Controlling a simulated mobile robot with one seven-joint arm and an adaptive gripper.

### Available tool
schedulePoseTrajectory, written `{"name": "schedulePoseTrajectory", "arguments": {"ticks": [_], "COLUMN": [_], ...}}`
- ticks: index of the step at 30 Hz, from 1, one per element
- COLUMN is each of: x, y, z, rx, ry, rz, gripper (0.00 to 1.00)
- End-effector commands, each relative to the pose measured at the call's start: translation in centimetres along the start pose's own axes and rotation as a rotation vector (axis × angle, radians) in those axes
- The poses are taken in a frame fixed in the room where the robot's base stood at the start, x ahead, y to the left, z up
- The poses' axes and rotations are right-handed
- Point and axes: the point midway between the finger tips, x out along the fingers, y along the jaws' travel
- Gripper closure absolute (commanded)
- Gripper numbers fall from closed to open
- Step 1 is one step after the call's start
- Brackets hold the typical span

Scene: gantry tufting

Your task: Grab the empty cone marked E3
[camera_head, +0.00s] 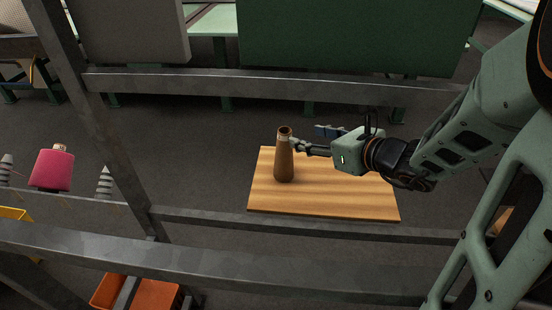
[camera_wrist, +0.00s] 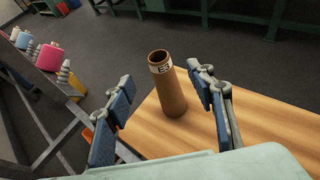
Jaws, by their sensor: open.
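A brown empty cone (camera_head: 284,158) stands upright on a wooden board (camera_head: 330,201). In the wrist view the cone (camera_wrist: 170,92) carries a pale band near its top that reads E3, and its open top faces up. My gripper (camera_head: 306,140) reaches in from the right at the height of the cone's upper part. In the wrist view my gripper (camera_wrist: 165,90) is open, with one blue-padded finger to the left and one to the right of the cone. The cone appears between or just ahead of the fingertips; contact is not clear.
Grey metal frame bars (camera_head: 270,84) cross behind and in front of the board. A pink yarn cone (camera_head: 53,168) and grey ribbed pegs (camera_head: 104,183) are at the left. An orange bin (camera_head: 150,293) sits low at the left. The board is otherwise clear.

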Motion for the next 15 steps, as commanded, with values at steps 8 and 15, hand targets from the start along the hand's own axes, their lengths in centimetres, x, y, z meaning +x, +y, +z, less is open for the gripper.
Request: {"name": "schedulePoseTrajectory", "arguments": {"ticks": [8,15], "x": [4.0,6.0], "y": [0.4,0.4], "z": [0.1,0.1], "rx": [0.000,-0.002], "ry": [-0.003,-0.003], "rz": [0.009,0.007], "gripper": [0.50,0.50]}}
